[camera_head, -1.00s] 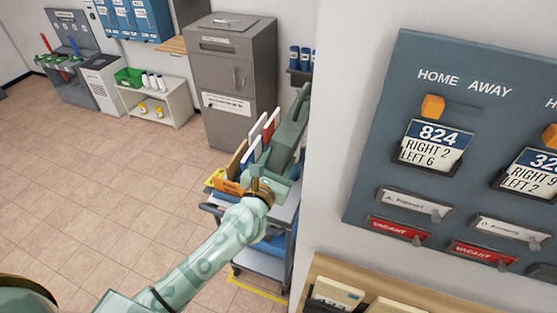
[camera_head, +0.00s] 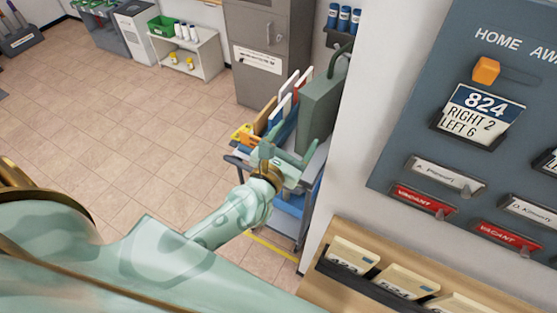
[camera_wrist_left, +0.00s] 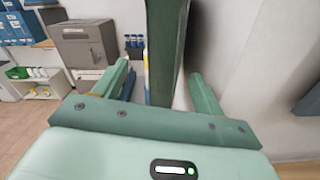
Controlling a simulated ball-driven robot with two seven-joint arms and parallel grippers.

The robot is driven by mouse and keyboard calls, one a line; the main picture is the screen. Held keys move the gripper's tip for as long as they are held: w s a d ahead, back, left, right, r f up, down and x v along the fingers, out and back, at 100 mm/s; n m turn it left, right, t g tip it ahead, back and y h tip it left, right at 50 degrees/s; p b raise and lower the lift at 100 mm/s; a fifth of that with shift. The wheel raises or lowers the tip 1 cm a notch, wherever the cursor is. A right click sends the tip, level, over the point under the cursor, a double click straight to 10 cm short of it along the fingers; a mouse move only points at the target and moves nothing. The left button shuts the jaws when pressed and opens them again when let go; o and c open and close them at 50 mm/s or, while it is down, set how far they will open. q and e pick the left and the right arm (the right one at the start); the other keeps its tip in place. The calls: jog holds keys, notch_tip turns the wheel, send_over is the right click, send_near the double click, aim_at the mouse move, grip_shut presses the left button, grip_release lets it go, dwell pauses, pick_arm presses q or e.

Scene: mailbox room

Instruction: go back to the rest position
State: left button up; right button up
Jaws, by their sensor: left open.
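My left gripper (camera_head: 290,158) is open at the end of my pale green arm, in front of the cart. The left wrist view shows its two fingers spread (camera_wrist_left: 158,82), with a dark green case (camera_wrist_left: 163,40) standing upright between and beyond them. I cannot tell whether the fingers touch it. In the head view the same green case (camera_head: 322,102) stands on the blue-grey cart (camera_head: 240,163) with a handle on top. My right gripper is not in view.
White and orange dividers (camera_head: 279,112) stand on the cart beside the case. A wall panel (camera_head: 420,130) with number cards is at right, above a wooden ledge (camera_head: 310,288) of cards. A grey cabinet (camera_head: 265,65) stands behind. The tiled floor (camera_head: 120,130) at left is clear.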

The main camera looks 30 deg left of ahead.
pick_arm(q)
jog(key=s+b, duration=0.1)
jog(key=s, duration=0.7)
jog(key=shift+s+a+b, duration=0.15)
jog(key=shift+s+b, duration=0.25)
